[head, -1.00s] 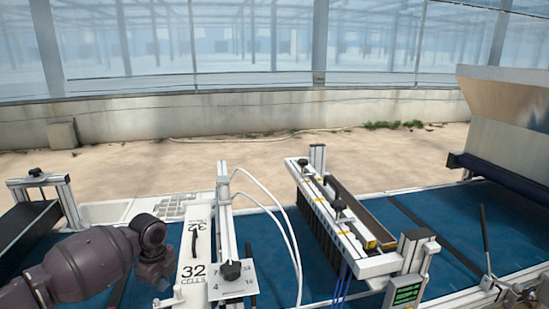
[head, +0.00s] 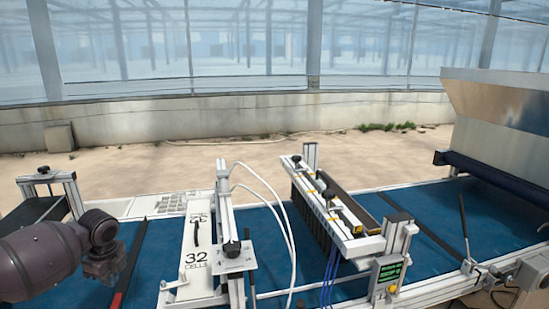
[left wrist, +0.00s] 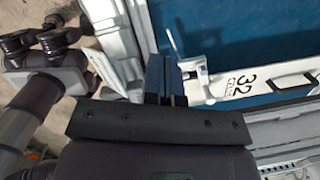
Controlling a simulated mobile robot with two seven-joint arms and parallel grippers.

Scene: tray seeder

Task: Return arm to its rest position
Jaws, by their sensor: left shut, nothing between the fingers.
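My left arm comes in from the left edge of the head view. Its dark end with the left gripper (head: 104,268) is over the left part of the seeder, left of the white 32-cell plate (head: 197,250). In the left wrist view the left gripper (left wrist: 167,82) is shut and empty, close to the white frame edge. The 32-cell plate also shows in the left wrist view (left wrist: 262,82), apart from the fingers. My right gripper is not in view.
The blue belt (head: 272,235) runs across the seeder. A seeding bar with black nozzles (head: 316,215) and a green display (head: 390,271) stand right of the plate. A metal hopper (head: 495,105) stands at far right. A dark bar with a red end (head: 117,300) crosses the belt.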

